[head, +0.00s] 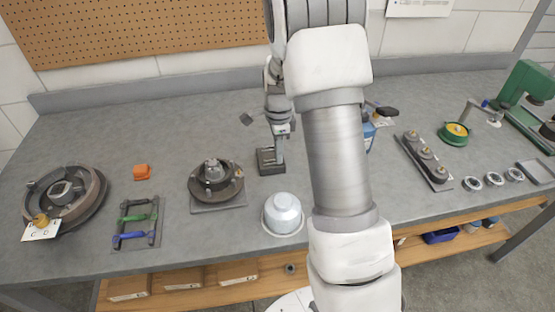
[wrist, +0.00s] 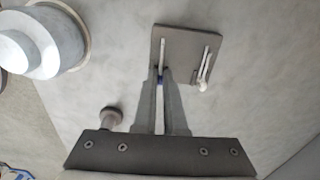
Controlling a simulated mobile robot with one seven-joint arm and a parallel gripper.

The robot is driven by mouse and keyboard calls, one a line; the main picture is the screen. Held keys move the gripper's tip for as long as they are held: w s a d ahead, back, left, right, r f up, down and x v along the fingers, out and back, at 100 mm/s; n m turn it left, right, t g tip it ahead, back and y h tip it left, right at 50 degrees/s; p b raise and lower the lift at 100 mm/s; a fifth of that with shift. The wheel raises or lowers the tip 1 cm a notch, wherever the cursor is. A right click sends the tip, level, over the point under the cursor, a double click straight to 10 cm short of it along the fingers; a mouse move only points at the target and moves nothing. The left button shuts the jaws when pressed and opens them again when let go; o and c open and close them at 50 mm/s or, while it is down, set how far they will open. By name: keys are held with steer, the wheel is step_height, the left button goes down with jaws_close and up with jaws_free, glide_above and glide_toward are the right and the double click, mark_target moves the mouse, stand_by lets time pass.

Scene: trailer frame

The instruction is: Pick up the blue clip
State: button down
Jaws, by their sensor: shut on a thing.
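Whether the clip touches the plate I cannot tell. In the head view, my gripper (head: 279,152) points down at a small dark block (head: 268,168) on the bench.
A silver domed pot (head: 283,212) stands close by in front. A round dark fixture (head: 215,180) is to the left, then a rack with green and blue handles (head: 134,218). Bare grey bench (head: 100,120) shows at the back left.

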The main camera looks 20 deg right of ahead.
steer(key=shift+r, duration=0.55)
step_height(320, 180, up, 3)
steer(key=shift+r+p, duration=0.1)
steer(key=shift+p, duration=0.2)
steer(key=s+d+r+p, duration=0.3)
steer(key=s+d+r, duration=0.2)
steer(key=d+r, duration=0.5)
steer(key=shift+s+d+r+p, duration=0.15)
steer(key=shift+s+p, duration=0.1)
steer(key=shift+p, duration=0.1)
